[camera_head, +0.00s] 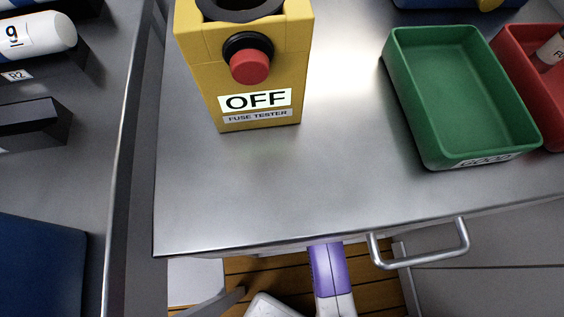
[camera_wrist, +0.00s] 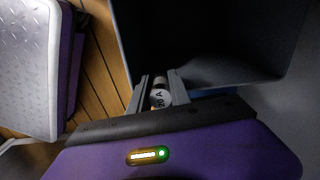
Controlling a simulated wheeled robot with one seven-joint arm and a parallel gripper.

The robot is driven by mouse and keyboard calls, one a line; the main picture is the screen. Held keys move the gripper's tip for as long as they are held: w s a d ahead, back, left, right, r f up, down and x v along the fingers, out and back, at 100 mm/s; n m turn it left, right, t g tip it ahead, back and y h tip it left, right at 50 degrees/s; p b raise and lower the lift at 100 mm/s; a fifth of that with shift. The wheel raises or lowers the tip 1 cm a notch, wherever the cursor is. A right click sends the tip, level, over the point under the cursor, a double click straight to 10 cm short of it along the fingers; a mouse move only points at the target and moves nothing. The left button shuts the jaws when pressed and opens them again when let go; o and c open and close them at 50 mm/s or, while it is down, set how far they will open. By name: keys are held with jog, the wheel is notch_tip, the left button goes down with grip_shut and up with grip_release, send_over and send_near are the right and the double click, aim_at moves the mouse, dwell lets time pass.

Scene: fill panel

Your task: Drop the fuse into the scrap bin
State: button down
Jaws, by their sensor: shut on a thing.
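My gripper (camera_wrist: 158,82) shows in the wrist view, its two grey fingers shut on the fuse (camera_wrist: 161,98). The fuse is a small cylinder with a pale, dark-lettered label, partly hidden between the fingers. A dark grey box-like container (camera_wrist: 283,78) lies just past the fingertips, its inside in deep shadow. It may be the scrap bin, but no label shows. I cannot tell whether the fuse is over its opening. The head view shows neither my gripper nor the held fuse.
In the head view a yellow fuse tester (camera_head: 213,85) marked OFF stands on the metal worktop (camera_head: 230,190). A green tray (camera_head: 455,150) marked GOOD and a red tray (camera_head: 512,45) holding a white cylinder are at right. A drawer handle (camera_head: 420,258) juts from the front.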

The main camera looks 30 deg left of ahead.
jog(key=s+a+f+n+g+b, duration=0.1)
jog(key=s+a+f+n, duration=0.1)
jog(key=a+f+n, duration=0.5)
jog(key=shift+n, duration=0.9)
jog(key=f+b, duration=0.4)
jog(key=f, duration=0.1)
jog(key=f+b, duration=0.3)
jog(key=f, duration=0.3)
jog(key=f+b, duration=0.4)
jog(key=f, duration=0.1)
jog(key=shift+s+d+f+b, duration=0.1)
jog(key=shift+d+f+b, duration=0.15)
jog(key=shift+d+b, duration=0.1)
jog(key=shift+f, duration=0.5)
jog(key=shift+f+b, duration=0.1)
jog(key=shift+b, duration=0.25)
